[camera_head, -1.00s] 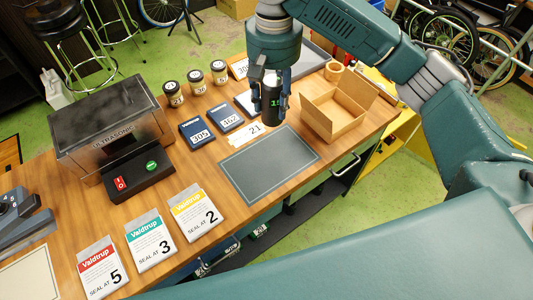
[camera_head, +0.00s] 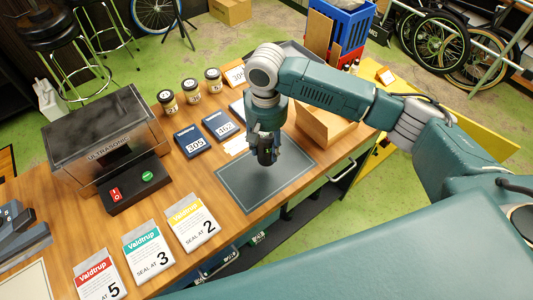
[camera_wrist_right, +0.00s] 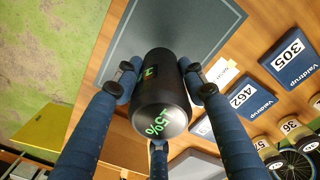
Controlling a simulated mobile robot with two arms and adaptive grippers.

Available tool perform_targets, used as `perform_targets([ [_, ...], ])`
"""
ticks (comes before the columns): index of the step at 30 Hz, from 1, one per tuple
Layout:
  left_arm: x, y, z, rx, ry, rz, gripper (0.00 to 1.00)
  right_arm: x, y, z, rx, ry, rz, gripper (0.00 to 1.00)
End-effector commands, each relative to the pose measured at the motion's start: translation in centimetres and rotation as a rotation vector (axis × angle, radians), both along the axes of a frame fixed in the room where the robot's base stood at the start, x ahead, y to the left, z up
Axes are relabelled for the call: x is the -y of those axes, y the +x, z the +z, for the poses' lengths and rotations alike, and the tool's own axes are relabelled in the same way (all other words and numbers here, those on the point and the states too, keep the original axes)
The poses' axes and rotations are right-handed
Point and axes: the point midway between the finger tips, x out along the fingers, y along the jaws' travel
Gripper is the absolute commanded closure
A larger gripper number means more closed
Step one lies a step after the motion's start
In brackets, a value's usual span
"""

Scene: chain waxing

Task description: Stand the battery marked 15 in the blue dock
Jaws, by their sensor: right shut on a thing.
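The battery (camera_head: 265,155) is a dark cylinder. In the right wrist view the battery (camera_wrist_right: 161,95) shows a green "15%" on its end. My right gripper (camera_head: 266,146) is shut on it, with fingers around its sides, and holds it over the far part of the grey mat (camera_head: 240,192). In the wrist view the fingertips of my right gripper (camera_wrist_right: 160,75) press on the battery. I cannot tell the gap between battery and mat. I cannot pick out a blue dock for certain in these views. My left gripper is not in view.
An open cardboard box (camera_head: 325,132) stands right of the gripper, partly behind my arm. Blue boxes 305 (camera_head: 194,139) and 462 (camera_head: 220,125) lie left of it. An ultrasonic cleaner (camera_head: 105,145) and seal packets (camera_head: 192,222) stand further left. A blue crate (camera_head: 345,30) is behind.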

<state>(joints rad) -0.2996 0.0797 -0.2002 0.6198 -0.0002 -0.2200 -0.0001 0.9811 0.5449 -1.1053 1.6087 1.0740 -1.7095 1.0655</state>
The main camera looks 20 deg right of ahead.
Motion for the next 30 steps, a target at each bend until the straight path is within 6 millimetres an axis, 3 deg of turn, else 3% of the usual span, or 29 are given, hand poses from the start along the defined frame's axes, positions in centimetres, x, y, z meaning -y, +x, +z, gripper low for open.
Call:
perform_targets([
  [12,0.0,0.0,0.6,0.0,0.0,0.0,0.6,0.0,0.1,-4.4,0.002,0.001,0.0,1.0],
  [24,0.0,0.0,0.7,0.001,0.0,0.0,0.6,-0.1,0.0,-4.9,0.001,0.001,0.001,1.0],
  [25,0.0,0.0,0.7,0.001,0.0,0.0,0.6,0.0,0.0,-5.0,0.0,0.0,0.001,0.53],
  [27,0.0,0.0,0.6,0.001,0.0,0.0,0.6,0.0,0.0,-4.9,0.0,0.0,0.001,0.4],
  [30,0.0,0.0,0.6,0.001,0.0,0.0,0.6,0.0,0.0,-4.9,0.0,0.0,0.001,0.4],
])
